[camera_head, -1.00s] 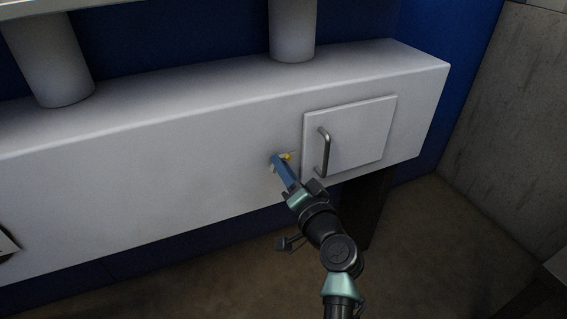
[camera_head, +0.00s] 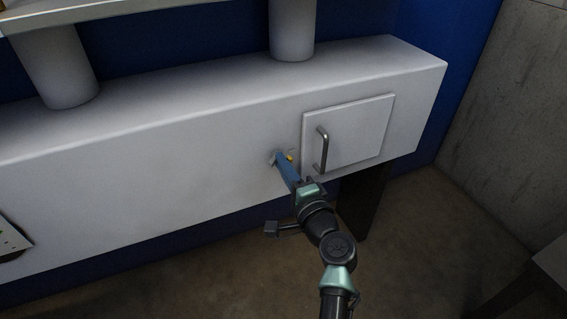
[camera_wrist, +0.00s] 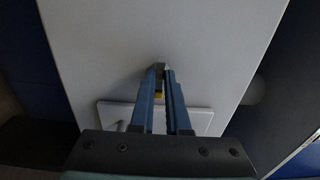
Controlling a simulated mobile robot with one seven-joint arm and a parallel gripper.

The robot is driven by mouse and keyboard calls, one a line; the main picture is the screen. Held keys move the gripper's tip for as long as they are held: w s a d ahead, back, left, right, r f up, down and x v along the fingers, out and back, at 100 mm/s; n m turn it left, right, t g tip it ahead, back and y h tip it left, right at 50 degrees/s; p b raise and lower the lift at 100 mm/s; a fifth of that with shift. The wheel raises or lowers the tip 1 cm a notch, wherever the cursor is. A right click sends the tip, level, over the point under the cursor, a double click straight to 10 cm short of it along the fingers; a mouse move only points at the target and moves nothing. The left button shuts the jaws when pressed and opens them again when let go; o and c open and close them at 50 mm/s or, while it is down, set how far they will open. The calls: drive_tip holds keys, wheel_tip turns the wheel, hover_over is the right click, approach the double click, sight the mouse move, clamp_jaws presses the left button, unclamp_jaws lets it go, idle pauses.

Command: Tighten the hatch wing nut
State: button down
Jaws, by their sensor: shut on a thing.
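The yellow wing nut (camera_head: 290,157) sits on the white box front, just left of the closed hatch (camera_head: 345,130) with its grey bar handle (camera_head: 322,150). My gripper (camera_head: 279,158) reaches it with blue fingers, their tips at the box face. In the wrist view my gripper (camera_wrist: 160,72) has its fingertips close together, shut on the wing nut, and a bit of yellow (camera_wrist: 158,94) shows between the fingers. Most of the nut is hidden by the fingers. The hatch (camera_wrist: 195,118) lies behind the fingers in the wrist view.
The long white box (camera_head: 150,165) carries two upright white cylinders (camera_head: 292,30). A dark support (camera_head: 362,200) stands under its right end. A grey concrete wall (camera_head: 510,130) is at the right. A panel edge (camera_head: 12,238) shows at the far left. The floor in front is open.

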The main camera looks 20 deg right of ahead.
idle(0.4)
drive_tip(key=c, duration=0.9)
unclamp_jaws()
drive_tip(key=s+p, duration=0.3)
drive_tip(key=s, duration=1)
drive_tip(key=shift+d, duration=0.2)
drive_tip(key=shift+w, duration=0.1)
